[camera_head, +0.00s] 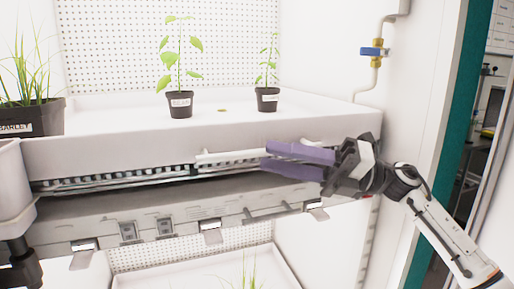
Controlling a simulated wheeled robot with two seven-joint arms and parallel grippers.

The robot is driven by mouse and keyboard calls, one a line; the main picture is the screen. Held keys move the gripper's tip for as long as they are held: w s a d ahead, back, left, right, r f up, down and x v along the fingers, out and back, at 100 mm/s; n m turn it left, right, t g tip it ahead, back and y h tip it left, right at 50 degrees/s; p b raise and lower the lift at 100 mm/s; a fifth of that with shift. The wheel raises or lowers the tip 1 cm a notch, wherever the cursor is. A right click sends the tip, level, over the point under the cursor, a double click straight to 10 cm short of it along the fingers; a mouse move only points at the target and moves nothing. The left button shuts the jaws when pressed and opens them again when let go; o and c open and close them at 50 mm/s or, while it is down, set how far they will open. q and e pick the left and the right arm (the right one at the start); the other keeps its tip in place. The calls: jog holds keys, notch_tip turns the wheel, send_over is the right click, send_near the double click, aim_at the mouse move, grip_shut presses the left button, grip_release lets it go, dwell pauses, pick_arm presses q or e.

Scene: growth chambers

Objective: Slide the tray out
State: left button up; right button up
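The white tray (110,152) spans the chamber at the level of the upper shelf, with potted plants on it. A pale bar handle (228,156) runs along its front, right of the middle. My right gripper (264,157) comes in from the right, its purple fingers at the handle, one above the other. My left gripper is not in view.
A barley pot (35,117) stands at the tray's left, with two seedling pots (181,104) (267,99) farther back. A grey shelf edge with clips (160,215) runs below. A pipe with a blue valve (374,51) is on the right wall.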

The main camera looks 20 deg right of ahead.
aim_at(258, 153)
jog(key=shift+p+x, duration=0.35)
jog(key=shift+x, duration=1.85)
grip_shut()
